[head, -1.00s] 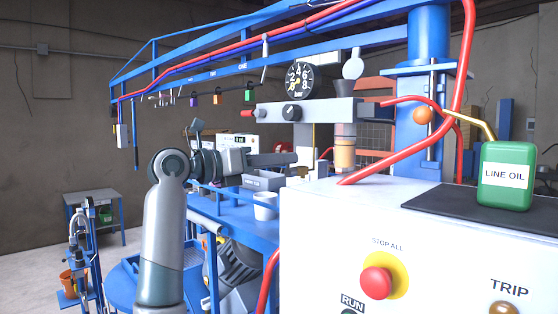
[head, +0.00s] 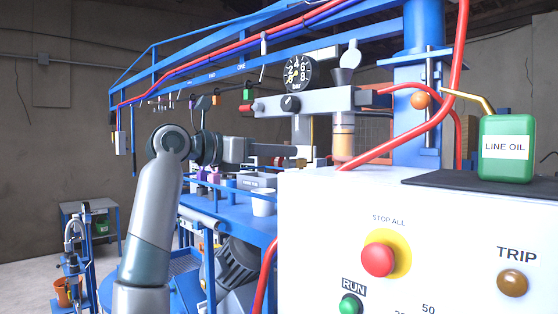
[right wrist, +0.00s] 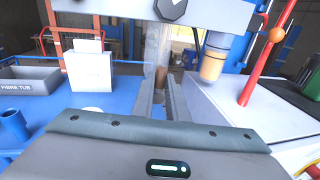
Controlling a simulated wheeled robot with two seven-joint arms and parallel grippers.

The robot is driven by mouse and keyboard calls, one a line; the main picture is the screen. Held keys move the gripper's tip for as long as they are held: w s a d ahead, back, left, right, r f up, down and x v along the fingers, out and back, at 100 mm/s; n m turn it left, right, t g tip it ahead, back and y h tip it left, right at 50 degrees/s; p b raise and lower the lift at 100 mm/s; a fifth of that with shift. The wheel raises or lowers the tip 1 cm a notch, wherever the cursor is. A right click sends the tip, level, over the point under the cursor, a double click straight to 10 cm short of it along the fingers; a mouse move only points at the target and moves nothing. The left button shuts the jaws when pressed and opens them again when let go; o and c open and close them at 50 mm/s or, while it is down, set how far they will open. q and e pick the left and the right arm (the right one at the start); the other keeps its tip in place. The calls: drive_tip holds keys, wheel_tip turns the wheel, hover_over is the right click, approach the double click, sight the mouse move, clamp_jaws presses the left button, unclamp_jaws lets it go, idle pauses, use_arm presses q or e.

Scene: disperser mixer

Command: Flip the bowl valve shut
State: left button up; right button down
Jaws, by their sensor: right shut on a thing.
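My right gripper (right wrist: 164,98) is at the lower end of a clear upright bowl (right wrist: 158,45) with brown liquid low in it. The bowl hangs below the grey air unit (head: 310,102). The fingers are close together on a small part under the bowl, which I take to be the bowl valve; they hide most of it, so its position cannot be read. In the head view the right gripper (head: 298,152) reaches in from the left below the unit. A second, amber bowl (right wrist: 213,62) hangs to the right, apart from the fingers. My left gripper is not in view.
A red hose (head: 395,140) and the white control panel (head: 330,235) with a red stop button (head: 377,259) stand close on the right. A grey tub (right wrist: 28,80) and a white box (right wrist: 92,68) are left of the fingers. A pressure gauge (head: 297,72) sits above.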

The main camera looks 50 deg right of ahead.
drive_tip(key=c, duration=1.7)
unclamp_jaws()
drive_tip(key=shift+c, duration=0.2)
